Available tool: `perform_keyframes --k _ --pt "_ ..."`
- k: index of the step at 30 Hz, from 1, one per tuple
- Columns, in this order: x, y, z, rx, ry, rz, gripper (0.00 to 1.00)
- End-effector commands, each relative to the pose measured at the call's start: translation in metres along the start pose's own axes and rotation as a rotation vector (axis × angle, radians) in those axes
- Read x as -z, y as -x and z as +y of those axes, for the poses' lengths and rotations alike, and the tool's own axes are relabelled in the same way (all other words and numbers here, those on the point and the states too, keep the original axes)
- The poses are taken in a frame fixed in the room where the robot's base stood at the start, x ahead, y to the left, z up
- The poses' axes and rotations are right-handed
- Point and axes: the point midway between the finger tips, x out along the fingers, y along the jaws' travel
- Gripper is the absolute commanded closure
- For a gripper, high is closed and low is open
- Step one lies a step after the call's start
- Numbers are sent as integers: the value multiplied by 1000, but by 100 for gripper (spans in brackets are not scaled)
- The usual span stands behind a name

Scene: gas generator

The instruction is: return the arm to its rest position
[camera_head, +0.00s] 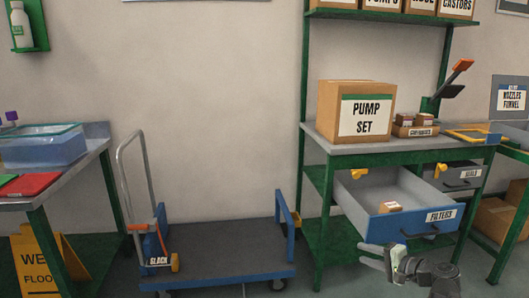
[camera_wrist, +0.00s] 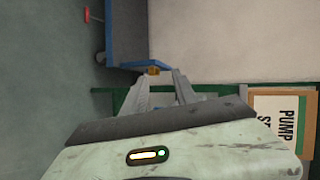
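My gripper (camera_head: 366,255) is at the lower right of the head view, at the end of my folded arm, in front of and below the open blue drawer (camera_head: 392,222) labelled FILTERS. It points left. The wrist view shows its two fingers (camera_wrist: 162,80) apart with nothing held between them. The drawer is pulled out from under the workbench (camera_head: 400,152), and a small cardboard box (camera_head: 390,206) lies in it.
A PUMP SET box (camera_head: 356,112) stands on the bench. A blue trolley (camera_head: 225,250) is left of the bench and also shows in the wrist view (camera_wrist: 124,45). A closed SEALS drawer (camera_head: 456,177) is to the right. A yellow floor sign (camera_head: 40,262) stands far left.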

Motion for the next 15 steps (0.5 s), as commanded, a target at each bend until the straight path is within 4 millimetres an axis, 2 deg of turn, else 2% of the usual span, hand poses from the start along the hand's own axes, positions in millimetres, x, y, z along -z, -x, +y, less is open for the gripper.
perform_keyframes --k 1,3,6,9,12,15 --pt "-34 -33 -5 -41 41 -77 66" --pt "-81 -73 -2 -119 110 -180 66" --pt "-148 -114 10 -244 227 -320 66" --pt "-204 -138 27 -372 350 -439 66" --pt "-245 -148 46 -501 474 -532 66" --pt "-273 -147 68 -647 606 -608 66"
